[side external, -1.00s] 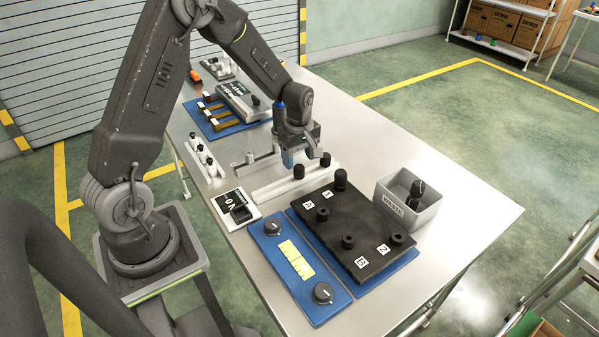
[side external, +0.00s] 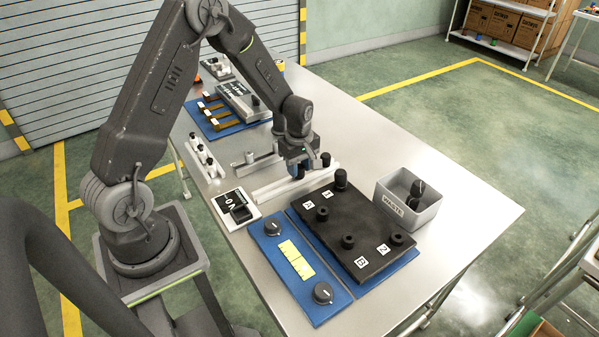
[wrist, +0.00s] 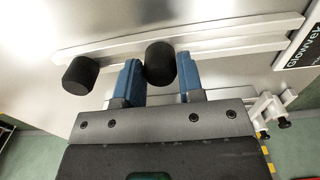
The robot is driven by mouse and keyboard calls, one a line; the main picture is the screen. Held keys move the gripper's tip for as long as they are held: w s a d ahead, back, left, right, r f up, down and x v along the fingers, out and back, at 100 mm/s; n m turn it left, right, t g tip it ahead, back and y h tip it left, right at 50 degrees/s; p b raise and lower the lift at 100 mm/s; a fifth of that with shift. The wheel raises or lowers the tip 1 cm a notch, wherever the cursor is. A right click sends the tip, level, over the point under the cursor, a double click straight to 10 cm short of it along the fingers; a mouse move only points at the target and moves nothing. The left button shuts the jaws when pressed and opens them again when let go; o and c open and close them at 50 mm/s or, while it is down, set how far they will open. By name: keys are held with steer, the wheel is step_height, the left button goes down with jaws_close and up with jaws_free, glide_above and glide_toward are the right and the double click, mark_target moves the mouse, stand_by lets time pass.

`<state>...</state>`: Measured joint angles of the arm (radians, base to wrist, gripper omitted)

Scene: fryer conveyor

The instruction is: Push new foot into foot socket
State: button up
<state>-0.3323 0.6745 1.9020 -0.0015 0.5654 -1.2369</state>
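In the wrist view, the two blue fingers of my gripper (wrist: 159,80) stand apart, one on each side of a black cylindrical foot (wrist: 160,60). I cannot tell whether they press on it. A second black foot (wrist: 80,75) stands free to the left. In the side view my gripper (side external: 303,168) is low at the white rail (side external: 270,190), with a black foot (side external: 325,159) close to its right. The black plate (side external: 330,228) lies on a blue mat (side external: 388,277), with several black feet on it near white corner labels.
A grey waste bin (side external: 412,222) with black pieces inside stands right of the plate. A blue panel (side external: 320,298) with two black knobs lies in front. A small labelled device (side external: 237,208) sits left of the rail. The right side of the table is clear.

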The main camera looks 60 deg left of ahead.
mark_target(299, 166)
steer(key=c, duration=0.5)
steer(key=shift+r, duration=2.55)
steer(key=shift+c, duration=0.2)
steer(key=shift+r, duration=0.3)
step_height(299, 166, up, 12)
steer(key=w+d+m, duration=0.2)
steer(key=d+m, duration=0.7)
steer(key=d, duration=0.7)
steer(key=w+d+m, duration=0.3)
steer(key=d+m, duration=0.6)
steer(key=d, duration=0.7)
steer(key=shift+s+a+f, duration=0.1)
steer(key=shift+a+f, duration=0.1)
steer(key=shift+f, duration=2.5)
steer(key=shift+a+f, duration=0.15)
steer(key=shift+f, duration=2.55)
